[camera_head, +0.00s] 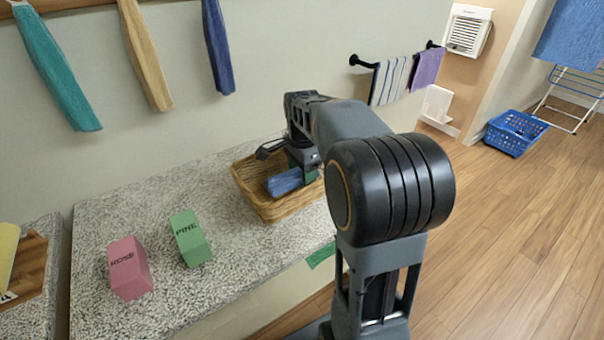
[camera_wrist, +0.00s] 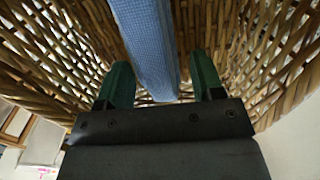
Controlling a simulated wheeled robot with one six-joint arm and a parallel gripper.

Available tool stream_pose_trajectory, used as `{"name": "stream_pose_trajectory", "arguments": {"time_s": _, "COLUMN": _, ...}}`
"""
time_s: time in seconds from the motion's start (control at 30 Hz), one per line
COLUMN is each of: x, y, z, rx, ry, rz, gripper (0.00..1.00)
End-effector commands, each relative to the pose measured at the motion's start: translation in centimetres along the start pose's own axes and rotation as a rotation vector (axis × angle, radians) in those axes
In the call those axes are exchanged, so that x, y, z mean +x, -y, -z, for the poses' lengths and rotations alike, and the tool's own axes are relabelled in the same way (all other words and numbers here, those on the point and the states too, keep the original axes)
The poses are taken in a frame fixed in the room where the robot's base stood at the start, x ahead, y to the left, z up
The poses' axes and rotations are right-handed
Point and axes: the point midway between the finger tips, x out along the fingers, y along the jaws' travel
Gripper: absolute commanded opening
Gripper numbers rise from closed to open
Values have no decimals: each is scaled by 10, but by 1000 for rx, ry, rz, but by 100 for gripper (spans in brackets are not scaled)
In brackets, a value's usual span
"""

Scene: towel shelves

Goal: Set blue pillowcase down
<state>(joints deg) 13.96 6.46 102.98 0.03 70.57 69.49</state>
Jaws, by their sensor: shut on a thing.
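The blue pillowcase (camera_head: 284,182) is a folded blue bundle inside the wicker basket (camera_head: 243,192) on the speckled counter. My gripper (camera_head: 306,174) reaches down into the right side of the basket. In the wrist view, the pillowcase (camera_wrist: 148,42) runs between the two green fingers of my gripper (camera_wrist: 162,76), with the woven basket wall (camera_wrist: 235,45) around them. My gripper is shut on the pillowcase. I cannot tell whether the pillowcase touches the basket floor. My arm hides part of the basket's right side.
A pink box marked ROSE (camera_head: 129,268) and a green box marked PINE (camera_head: 191,239) stand on the counter (camera_head: 150,210) left of the basket. Teal (camera_head: 55,65), tan (camera_head: 145,55) and navy (camera_head: 217,45) cloths hang on the wall behind. The counter between boxes and basket is clear.

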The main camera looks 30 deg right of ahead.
Motion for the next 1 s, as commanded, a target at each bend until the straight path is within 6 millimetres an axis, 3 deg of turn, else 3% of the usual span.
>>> {"name": "stream_pose_trajectory", "arguments": {"time_s": 0.07, "x": 8, "y": 0, "z": 0, "rx": 0, "ry": 0, "rz": 0, "gripper": 36}}
{"name": "stream_pose_trajectory", "arguments": {"time_s": 0.47, "x": 12, "y": 0, "z": 0, "rx": 0, "ry": 0, "rz": 0, "gripper": 36}}
{"name": "stream_pose_trajectory", "arguments": {"time_s": 0.5, "x": 11, "y": 0, "z": 0, "rx": 0, "ry": 0, "rz": 0, "gripper": 64}}
{"name": "stream_pose_trajectory", "arguments": {"time_s": 0.73, "x": 11, "y": 0, "z": 0, "rx": 0, "ry": 0, "rz": 0, "gripper": 86}}
{"name": "stream_pose_trajectory", "arguments": {"time_s": 1.0, "x": 9, "y": 0, "z": 0, "rx": 0, "ry": 0, "rz": 1, "gripper": 87}}
